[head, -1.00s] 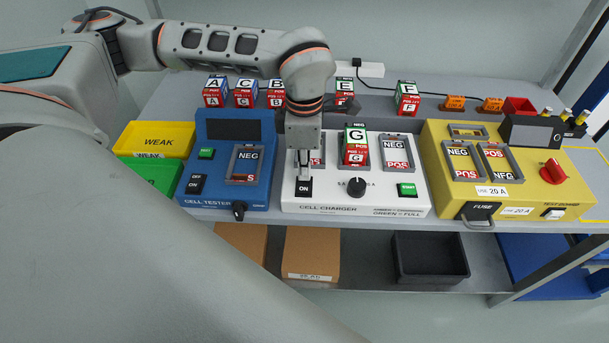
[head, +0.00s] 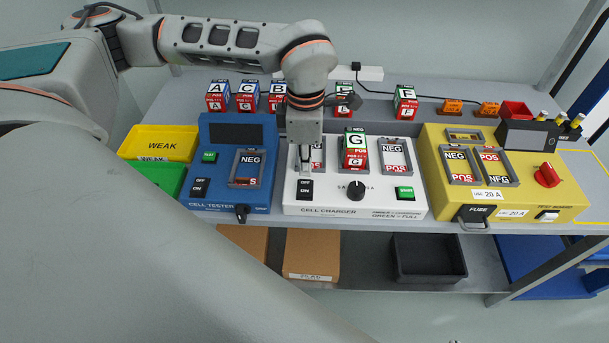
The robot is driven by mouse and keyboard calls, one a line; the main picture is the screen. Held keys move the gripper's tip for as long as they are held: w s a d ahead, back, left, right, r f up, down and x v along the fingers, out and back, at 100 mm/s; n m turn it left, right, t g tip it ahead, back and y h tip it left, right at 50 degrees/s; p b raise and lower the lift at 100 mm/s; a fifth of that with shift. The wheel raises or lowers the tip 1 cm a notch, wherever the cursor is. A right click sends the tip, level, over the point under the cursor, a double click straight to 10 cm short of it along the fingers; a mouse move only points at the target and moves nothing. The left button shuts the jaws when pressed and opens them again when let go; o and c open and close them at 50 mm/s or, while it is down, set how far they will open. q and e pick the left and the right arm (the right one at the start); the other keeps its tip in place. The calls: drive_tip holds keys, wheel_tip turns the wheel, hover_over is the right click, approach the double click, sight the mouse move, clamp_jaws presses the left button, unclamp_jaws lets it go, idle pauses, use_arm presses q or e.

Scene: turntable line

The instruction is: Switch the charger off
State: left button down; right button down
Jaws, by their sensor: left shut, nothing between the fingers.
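The white cell charger (head: 375,207) stands in the middle of the bench. Its black rocker switch (head: 305,190) is at the front left, with OFF above ON; which side is pressed in is too small to tell. Cell G (head: 355,149) stands in the charger's middle bay. The left bay is partly hidden by my gripper; the right bay looks empty. My right gripper is not in view.
The blue cell tester (head: 230,200) stands close on the left, the yellow test board (head: 540,205) on the right. Several cells stand behind, including cell F (head: 406,103).

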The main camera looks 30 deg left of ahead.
sight(305, 182)
use_arm(q)
drive_tip(key=shift+r+p, duration=1.15)
drive_tip(key=shift+r, duration=0.75)
